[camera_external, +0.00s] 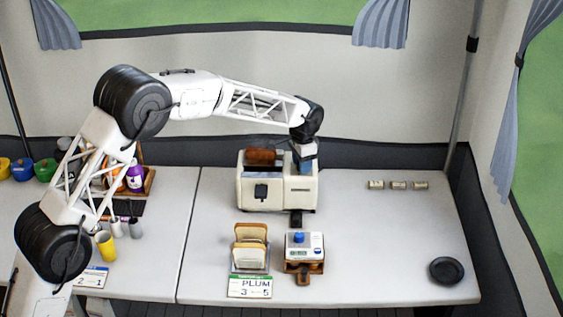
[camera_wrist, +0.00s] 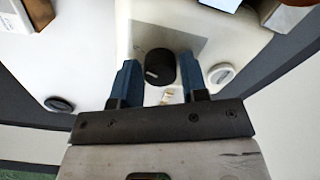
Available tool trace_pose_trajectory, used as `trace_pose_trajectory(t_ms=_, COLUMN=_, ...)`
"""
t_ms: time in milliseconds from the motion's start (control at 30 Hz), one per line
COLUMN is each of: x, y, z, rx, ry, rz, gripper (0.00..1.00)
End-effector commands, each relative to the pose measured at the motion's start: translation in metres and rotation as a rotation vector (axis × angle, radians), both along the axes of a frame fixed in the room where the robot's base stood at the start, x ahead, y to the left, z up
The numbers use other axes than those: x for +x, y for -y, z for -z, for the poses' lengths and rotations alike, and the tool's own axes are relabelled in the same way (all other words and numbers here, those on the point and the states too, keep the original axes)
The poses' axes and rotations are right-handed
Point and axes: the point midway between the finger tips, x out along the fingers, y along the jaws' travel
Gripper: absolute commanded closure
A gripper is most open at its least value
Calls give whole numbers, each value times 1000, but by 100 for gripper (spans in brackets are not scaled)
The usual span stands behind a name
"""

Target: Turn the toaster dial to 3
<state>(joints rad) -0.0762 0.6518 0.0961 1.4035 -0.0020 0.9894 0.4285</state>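The cream toaster (camera_external: 265,192) stands on the table with a brown slice (camera_external: 261,156) showing at its top. In the wrist view its pale body (camera_wrist: 140,40) fills the middle. The black round dial (camera_wrist: 160,67) has a white mark near its left edge; no numbers are readable. My gripper (camera_wrist: 159,62) has its two blue fingers apart, one on each side of the dial, with a visible gap to the left finger. I cannot tell whether the right finger touches. In the external view my gripper (camera_external: 304,157) is at the toaster's right end.
A grey round knob (camera_wrist: 221,74) is right of the dial. Small cans (camera_external: 398,185) and a black plate (camera_external: 446,270) are right, with clear table between.

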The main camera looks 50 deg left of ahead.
Motion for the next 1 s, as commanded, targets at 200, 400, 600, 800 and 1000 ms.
trace_pose_trajectory(t_ms=200, x=0, y=0, z=0, rx=0, ry=0, rz=0, gripper=91)
trace_pose_trajectory(t_ms=400, x=0, y=0, z=0, rx=0, ry=0, rz=-9, gripper=91)
trace_pose_trajectory(t_ms=600, x=0, y=0, z=-1, rx=1, ry=0, rz=-57, gripper=91)
trace_pose_trajectory(t_ms=800, x=0, y=0, z=0, rx=1, ry=-1, rz=-164, gripper=91)
trace_pose_trajectory(t_ms=1000, x=0, y=0, z=0, rx=1, ry=-1, rz=-322, gripper=91)
